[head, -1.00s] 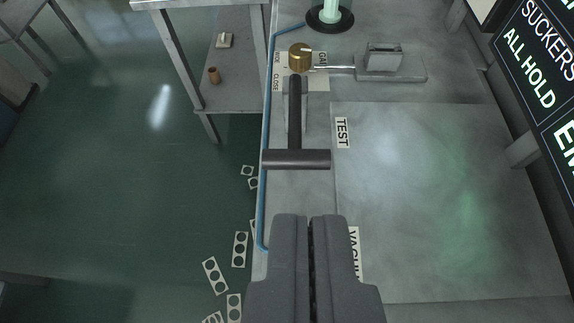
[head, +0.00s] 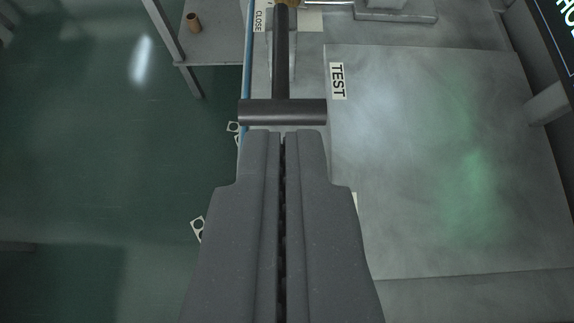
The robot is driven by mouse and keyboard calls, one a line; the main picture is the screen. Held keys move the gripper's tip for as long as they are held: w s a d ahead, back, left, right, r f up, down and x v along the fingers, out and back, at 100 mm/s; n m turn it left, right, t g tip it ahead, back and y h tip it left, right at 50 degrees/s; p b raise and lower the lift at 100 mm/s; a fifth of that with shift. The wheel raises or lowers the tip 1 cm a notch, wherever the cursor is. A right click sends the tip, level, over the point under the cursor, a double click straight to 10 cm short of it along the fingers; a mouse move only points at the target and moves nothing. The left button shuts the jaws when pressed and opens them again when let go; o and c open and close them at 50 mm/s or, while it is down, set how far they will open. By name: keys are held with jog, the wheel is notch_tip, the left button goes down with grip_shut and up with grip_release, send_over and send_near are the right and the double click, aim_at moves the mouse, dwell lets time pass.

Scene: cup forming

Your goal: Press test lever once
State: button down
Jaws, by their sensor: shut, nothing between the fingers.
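The test lever (head: 283,112) is a dark T-shaped bar with a wide crosspiece on a straight stem. It lies beside the white TEST label (head: 338,81), near the left edge of the metal bench. My gripper (head: 284,136) is shut and empty. Its fingertips point at the middle of the crosspiece and sit just below it in the picture. I cannot tell whether they touch it. The far end of the stem runs to the top edge of the view.
A metal bench top (head: 430,160) spreads to the right and is clear. A grey block (head: 395,10) stands at the top.

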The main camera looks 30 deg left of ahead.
jog(key=p, duration=0.3)
send_near(284, 88)
jog(key=shift+w+a+r, duration=0.75)
jog(key=shift+w+a, duration=0.05)
jog(key=shift+w, duration=0.45)
jog(key=shift+w+a+f+p, duration=0.15)
jog(key=shift+f+p, duration=0.05)
jog(key=shift+f, duration=0.55)
jog(key=shift+w+a+f+p, duration=0.1)
jog(key=shift+w+f+p, duration=0.05)
jog(key=shift+f, duration=0.6)
jog(key=shift+w+a+f+p, duration=0.15)
jog(key=shift+f+p, duration=0.05)
jog(key=shift+f, duration=0.55)
